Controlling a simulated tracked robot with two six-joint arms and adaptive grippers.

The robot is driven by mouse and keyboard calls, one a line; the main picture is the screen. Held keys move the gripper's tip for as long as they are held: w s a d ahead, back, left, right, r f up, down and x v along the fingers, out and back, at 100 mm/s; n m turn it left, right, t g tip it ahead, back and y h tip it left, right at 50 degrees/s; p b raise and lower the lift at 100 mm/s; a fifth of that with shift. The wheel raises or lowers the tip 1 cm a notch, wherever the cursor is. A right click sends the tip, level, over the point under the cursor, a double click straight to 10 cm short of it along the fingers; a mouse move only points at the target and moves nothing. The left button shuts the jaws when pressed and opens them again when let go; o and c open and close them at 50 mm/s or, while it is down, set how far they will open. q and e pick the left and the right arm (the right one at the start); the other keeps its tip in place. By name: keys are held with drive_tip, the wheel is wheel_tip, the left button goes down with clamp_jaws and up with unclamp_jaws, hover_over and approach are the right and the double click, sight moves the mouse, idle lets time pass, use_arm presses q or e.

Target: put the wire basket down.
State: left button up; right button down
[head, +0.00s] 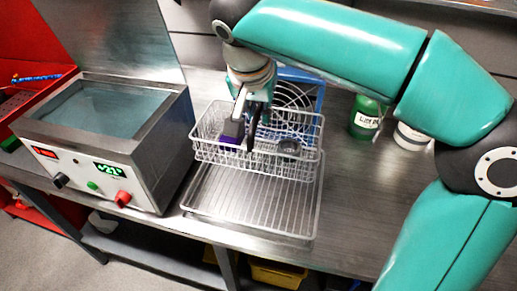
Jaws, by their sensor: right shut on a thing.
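The wire basket (262,163) is a white open wire box in the middle of the head view. It looks level and holds a purple part (229,143) and a dark round part (289,148). My right gripper (245,136) reaches down from above and is shut on the basket; its fingertips are partly lost among the wires. Below the basket is a metal wire drip rack (250,210) on the bench. The basket overlaps the rack's far part, and I cannot tell whether it touches it. My left gripper is not in view.
A heated bath with a control panel (92,172) and raised lid stands close on the left. A blue-framed fan (306,90) is behind the basket. A green bottle (367,115) and a white container (411,136) stand right. The steel bench (350,210) is clear right of the rack.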

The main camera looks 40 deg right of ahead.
sight(259, 147)
wheel_tip(259, 147, down, 9)
drive_tip(key=shift+r+b, duration=0.1)
drive_tip(key=shift+b, duration=0.25)
drive_tip(key=shift+f, duration=0.2)
drive_tip(key=c, duration=1.2)
unclamp_jaws()
drive_tip(key=shift+r, duration=0.15)
drive_tip(key=p+v, duration=0.1)
drive_tip(key=v, duration=1.1)
